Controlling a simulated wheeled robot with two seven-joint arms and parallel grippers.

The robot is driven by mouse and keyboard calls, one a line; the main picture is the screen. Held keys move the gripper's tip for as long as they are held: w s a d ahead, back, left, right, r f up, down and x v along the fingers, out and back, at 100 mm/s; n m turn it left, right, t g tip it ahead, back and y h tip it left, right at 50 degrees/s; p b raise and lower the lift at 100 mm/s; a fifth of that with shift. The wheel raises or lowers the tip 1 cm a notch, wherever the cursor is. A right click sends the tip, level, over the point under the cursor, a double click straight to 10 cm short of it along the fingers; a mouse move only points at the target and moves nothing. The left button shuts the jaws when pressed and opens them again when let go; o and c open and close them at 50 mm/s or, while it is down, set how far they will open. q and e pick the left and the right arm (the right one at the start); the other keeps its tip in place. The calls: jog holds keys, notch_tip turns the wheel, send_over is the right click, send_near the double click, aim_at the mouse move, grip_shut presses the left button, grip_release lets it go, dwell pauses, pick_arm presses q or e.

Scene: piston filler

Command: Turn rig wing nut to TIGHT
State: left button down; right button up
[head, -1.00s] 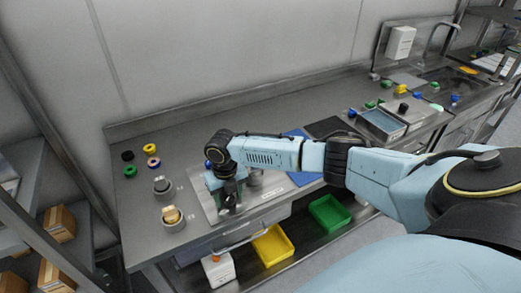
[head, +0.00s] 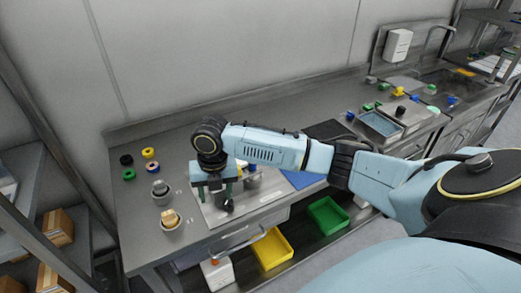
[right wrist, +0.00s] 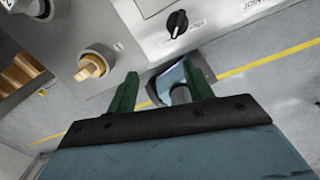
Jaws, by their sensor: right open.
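A black wing-shaped knob (right wrist: 177,22), which looks like the rig wing nut, stands on the pale metal plate (right wrist: 205,20) in the right wrist view, with a small label beside it. In the head view the knob (head: 227,205) is at the front of the rig plate (head: 262,199). My right gripper (head: 213,196) hangs above the plate's left part. In the right wrist view its green fingers (right wrist: 160,75) are apart and empty, and the knob is beyond them, not touched. My left gripper is not in view.
A round grey holder with a tan wing-shaped piece (head: 170,217) and another grey knob (head: 160,188) stand left of the plate. Coloured rings (head: 149,153) lie behind them. Yellow (head: 272,248) and green (head: 327,214) bins sit below the bench front.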

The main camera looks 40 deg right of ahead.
jog(key=s+a+f+m+t+y, duration=0.1)
jog(key=s+a+f+m, duration=0.3)
jog(key=f+m, duration=0.25)
jog(key=s+a+f+m+t+y, duration=0.1)
jog(key=s+a+f+m, duration=0.35)
jog(key=f+m, duration=0.2)
jog(key=s+d+f+m+b, duration=0.1)
jog(key=s+d+f+m, duration=0.1)
jog(key=f, duration=0.5)
jog(key=s+d+f+m+h, duration=0.1)
jog(key=s+d+f+m, duration=0.1)
jog(key=s+f+m, duration=0.2)
jog(key=s+d+f+m+b, duration=0.1)
jog(key=s+f, duration=0.4)
jog(key=f, duration=0.6)
jog(key=shift+d+m+h+b, duration=0.35)
jog(key=shift+d+m, duration=0.45)
jog(key=shift+m, duration=0.4)
jog(key=s+f+m, duration=0.1)
jog(key=s+f, duration=0.3)
jog(key=s, duration=0.4)
jog(key=s+d+f+m+g+b, duration=0.1)
jog(key=s+f, duration=0.3)
jog(key=s, duration=0.4)
jog(key=s+f+m, duration=0.3)
jog(key=s+f, duration=0.2)
jog(key=s, duration=0.3)
jog(key=shift+d+g+h+b, duration=0.25)
jog(key=shift+g+h+b, duration=0.05)
jog(key=shift+h+b, duration=0.15)
